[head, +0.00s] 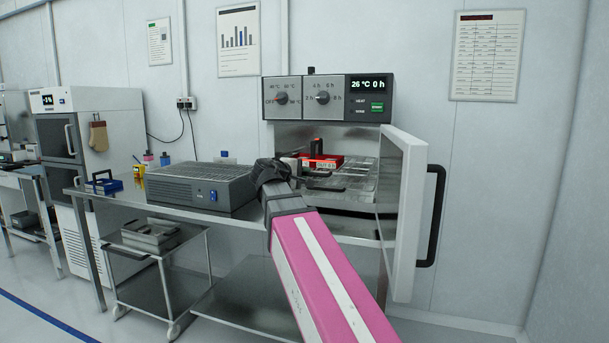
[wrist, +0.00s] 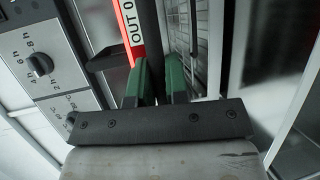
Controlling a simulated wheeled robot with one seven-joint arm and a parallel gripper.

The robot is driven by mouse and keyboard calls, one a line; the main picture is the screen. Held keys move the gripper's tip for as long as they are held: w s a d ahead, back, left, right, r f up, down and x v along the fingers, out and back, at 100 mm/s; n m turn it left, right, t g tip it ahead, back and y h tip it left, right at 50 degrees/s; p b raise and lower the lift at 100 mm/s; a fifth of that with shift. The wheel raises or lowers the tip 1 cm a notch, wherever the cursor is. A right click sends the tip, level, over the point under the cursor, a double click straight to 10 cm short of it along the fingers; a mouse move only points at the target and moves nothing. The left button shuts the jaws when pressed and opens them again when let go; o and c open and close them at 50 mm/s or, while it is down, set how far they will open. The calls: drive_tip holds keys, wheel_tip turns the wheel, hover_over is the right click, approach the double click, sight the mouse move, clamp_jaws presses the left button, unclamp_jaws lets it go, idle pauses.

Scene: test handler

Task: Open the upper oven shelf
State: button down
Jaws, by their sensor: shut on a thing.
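The oven (head: 328,98) stands open, its white door (head: 405,215) swung out to the right. Inside, the upper shelf (head: 355,172) is a metal rack, and a red tray (head: 327,162) sits on it. The tray's label reads "OUT 0" in the wrist view (wrist: 132,20). My gripper (head: 297,164) is at the front left of the oven opening. Its green fingers (wrist: 161,82) are closed on a dark bar (wrist: 160,30) beside the red tray, which looks like the shelf handle. My gripper partly hides the left of the shelf in the head view.
A grey boxy device (head: 200,186) stands on the bench left of my arm. The door's black handle (head: 432,215) sticks out at the right. Oven knobs (wrist: 40,64) lie close on the left in the wrist view. A cart (head: 160,270) stands below the bench.

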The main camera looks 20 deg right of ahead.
drive_tip(key=c, duration=1.1)
unclamp_jaws()
drive_tip(key=shift+c, duration=0.2)
drive_tip(key=v, duration=1)
drive_tip(key=shift+s+a, duration=0.15)
drive_tip(key=shift+a, duration=0.2)
drive_tip(key=d+f+m+g+y, duration=0.1)
drive_tip(key=d+f+g+y, duration=0.15)
drive_tip(key=f, duration=1.15)
drive_tip(key=d+f+m+g+y, duration=0.1)
drive_tip(key=f+y, duration=0.2)
drive_tip(key=f, duration=1)
drive_tip(key=s+f+m+g+y, duration=0.2)
drive_tip(key=s+f+y, duration=0.2)
drive_tip(key=f, duration=0.9)
drive_tip(key=s+f+m+g+y, duration=0.3)
drive_tip(key=s+f, duration=0.3)
drive_tip(key=f, duration=0.6)
drive_tip(key=shift+a+f+m+y, duration=0.3)
drive_tip(key=shift+a+f+y, duration=0.05)
drive_tip(key=shift+a, duration=0.1)
